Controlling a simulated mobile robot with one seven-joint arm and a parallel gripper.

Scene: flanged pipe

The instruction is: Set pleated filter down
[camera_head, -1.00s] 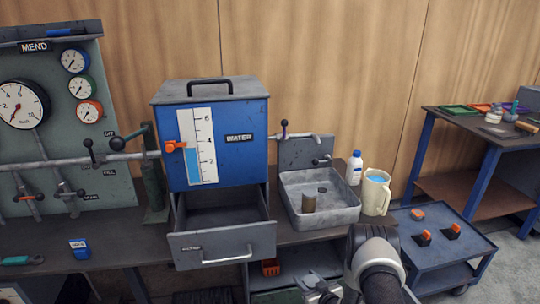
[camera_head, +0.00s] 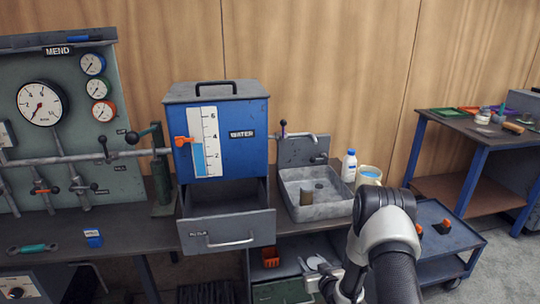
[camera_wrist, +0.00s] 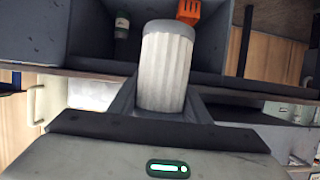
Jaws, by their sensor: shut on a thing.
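The pleated filter (camera_wrist: 165,65) is a white ribbed cylinder in the wrist view, held between the two fingers of my gripper (camera_wrist: 160,105). In the head view, my gripper (camera_head: 318,272) is low in front of the bench, by the lower shelf right of the open drawer. A small pale shape at its tip may be the filter, but it is too small to tell.
An orange bin (camera_head: 270,257) sits on the lower shelf and also shows in the wrist view (camera_wrist: 189,10), near a dark bottle (camera_wrist: 122,26). The open drawer (camera_head: 228,232) juts out left of my gripper. A blue cart (camera_head: 455,240) stands at the right.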

